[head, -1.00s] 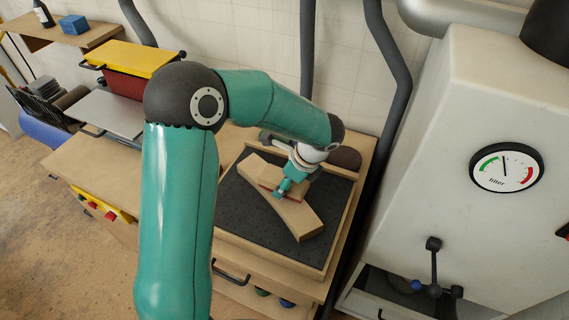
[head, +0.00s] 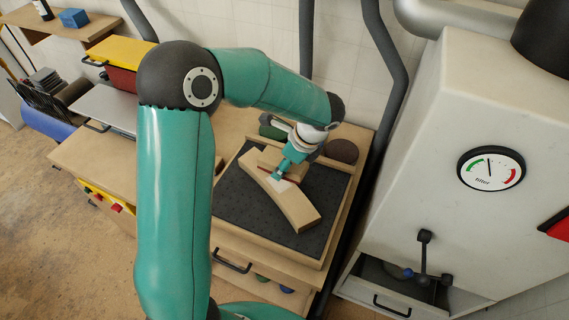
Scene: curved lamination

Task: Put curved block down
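A long curved wooden piece (head: 293,207) lies on the dark mat (head: 240,205). A pale patch shows on its top near my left gripper (head: 280,174). The gripper reaches down over the middle of this piece. It appears shut on a smaller tan block with a red underside (head: 268,158), which sits at or just above the far edge of the long piece. I cannot tell whether the block touches it. The fingers are small and partly hidden by the block. My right gripper is not in view.
A brown rounded object (head: 342,151) and a green one (head: 271,132) lie at the mat's back edge. A white machine with a filter gauge (head: 491,169) stands at right. The mat's front left is clear.

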